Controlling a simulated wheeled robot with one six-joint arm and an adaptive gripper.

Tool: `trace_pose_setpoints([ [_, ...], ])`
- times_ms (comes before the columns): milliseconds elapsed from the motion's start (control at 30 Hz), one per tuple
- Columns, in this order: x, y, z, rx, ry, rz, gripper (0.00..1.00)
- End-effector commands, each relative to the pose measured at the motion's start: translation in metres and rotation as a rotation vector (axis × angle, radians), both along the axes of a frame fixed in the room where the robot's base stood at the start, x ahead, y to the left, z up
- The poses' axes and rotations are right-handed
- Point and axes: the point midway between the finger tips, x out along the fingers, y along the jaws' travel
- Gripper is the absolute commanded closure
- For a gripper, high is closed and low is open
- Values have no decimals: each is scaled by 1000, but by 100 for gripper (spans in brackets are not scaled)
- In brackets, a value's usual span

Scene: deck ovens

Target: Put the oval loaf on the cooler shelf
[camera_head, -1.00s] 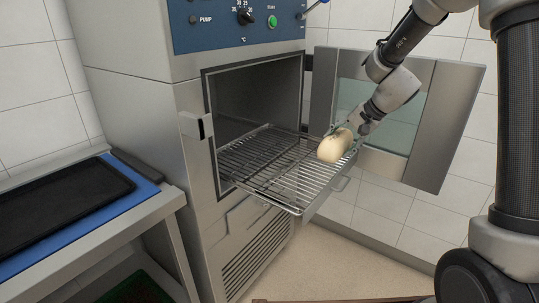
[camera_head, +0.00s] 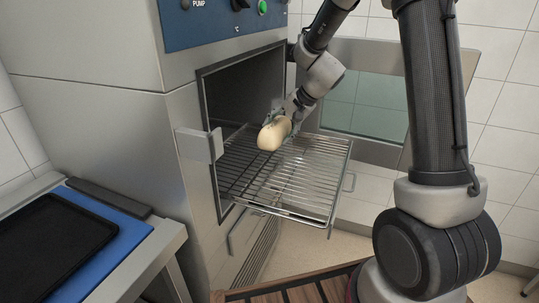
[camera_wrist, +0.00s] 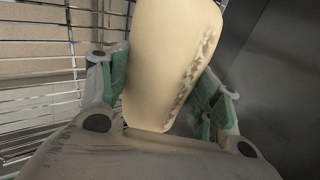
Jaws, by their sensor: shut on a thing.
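The pale oval loaf (camera_head: 274,133) is over the pulled-out wire shelf (camera_head: 318,182) of the steel cooler (camera_head: 120,80), near the cooler's opening. My gripper (camera_head: 283,113) is shut on the loaf. In the wrist view the loaf (camera_wrist: 165,60) sits between the green-padded fingers of my gripper (camera_wrist: 160,95), with a darker rough strip along one side. The wire shelf (camera_wrist: 40,95) shows behind the loaf. I cannot tell whether the loaf touches the shelf wires.
The cooler door (camera_head: 368,95) stands open on the right, behind my arm. A table with a blue mat (camera_head: 115,245) and a black tray (camera_head: 45,250) stands at the left. A slatted wooden surface (camera_head: 300,292) is in front. The rest of the shelf is bare.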

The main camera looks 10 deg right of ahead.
Motion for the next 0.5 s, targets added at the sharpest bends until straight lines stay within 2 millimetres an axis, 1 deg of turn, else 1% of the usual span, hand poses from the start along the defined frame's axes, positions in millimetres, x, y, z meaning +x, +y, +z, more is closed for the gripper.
trace_pose_setpoints([
  [33, -1, -1, -12, -1, 6, -2, 67],
  [100, -1, -1, -26, 1, 5, -3, 67],
  [200, 0, 0, -38, 0, 3, -2, 67],
  [267, 0, 0, -43, -1, 2, 0, 67],
  [400, 0, 0, -64, -1, 4, -2, 67],
  [500, 0, -1, -76, -2, 3, -2, 67],
])
